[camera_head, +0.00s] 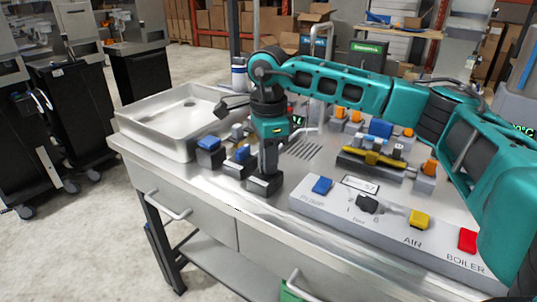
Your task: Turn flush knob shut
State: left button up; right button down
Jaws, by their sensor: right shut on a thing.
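My right gripper (268,160) points down onto a dark block (263,187) near the counter's front edge. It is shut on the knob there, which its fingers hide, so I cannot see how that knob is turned. The block is nearest in a row with two dark blocks bearing blue knobs (208,142) (242,152). A separate panel (330,208) at right carries a blue knob, a black knob (367,204), a yellow knob and a red knob. I cannot read a flush label, so I cannot tell for certain which knob is the flush knob. My left gripper does not show.
A steel sink basin (155,127) is on the counter's left. Orange knobs (408,132) and a yellow-handled valve (371,157) stand behind the panel, below my right arm. A grey tap (322,70) rises at the back. The counter front has a drawer handle (168,207).

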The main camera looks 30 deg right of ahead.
jog(key=m, duration=0.2)
jog(key=shift+m+p, duration=0.35)
jog(key=shift+m, duration=0.05)
jog(key=m, duration=0.2)
jog(key=shift+m+p, duration=0.3)
jog(key=shift+p, duration=0.05)
jog(key=shift+m, duration=0.8)
jog(key=shift+m+p, duration=0.5)
jog(key=shift+m, duration=1)
jog(key=c, duration=1.1)
grip_release()
